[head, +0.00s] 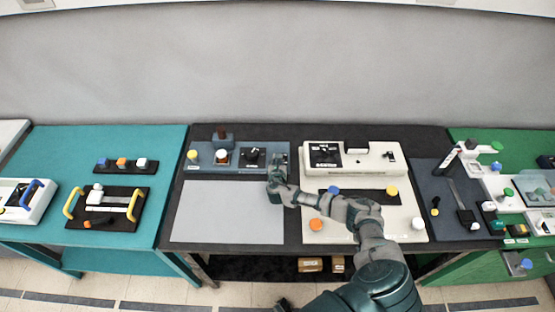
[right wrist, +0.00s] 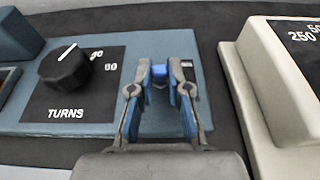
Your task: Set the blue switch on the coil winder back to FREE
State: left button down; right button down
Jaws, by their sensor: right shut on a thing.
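The coil winder is a blue-grey panel (head: 206,155) at the back of the middle table; its face (right wrist: 110,130) fills the middle of the right wrist view. The small blue switch (right wrist: 159,72) sits between the fingertips of my right gripper (right wrist: 160,80), which is shut on it. Any label beside the switch is mostly hidden by the fingers. In the head view my right gripper (head: 279,170) is over the panel's right end and hides the switch. My left gripper is not in view.
A black TURNS knob (right wrist: 65,67) is left of my right gripper on the panel. A cream machine (right wrist: 265,90) stands close on the right. A bare grey mat (head: 228,212) lies in front of the winder.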

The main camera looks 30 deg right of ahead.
jog(key=shift+s+a+f, duration=0.1)
jog(key=shift+s+f, duration=0.05)
jog(key=shift+f, duration=0.1)
jog(key=c, duration=1.1)
grip_release()
jog(key=shift+r, duration=0.15)
jog(key=v, duration=1.1)
jog(key=shift+s+a, duration=0.1)
jog(key=shift+s, duration=0.3)
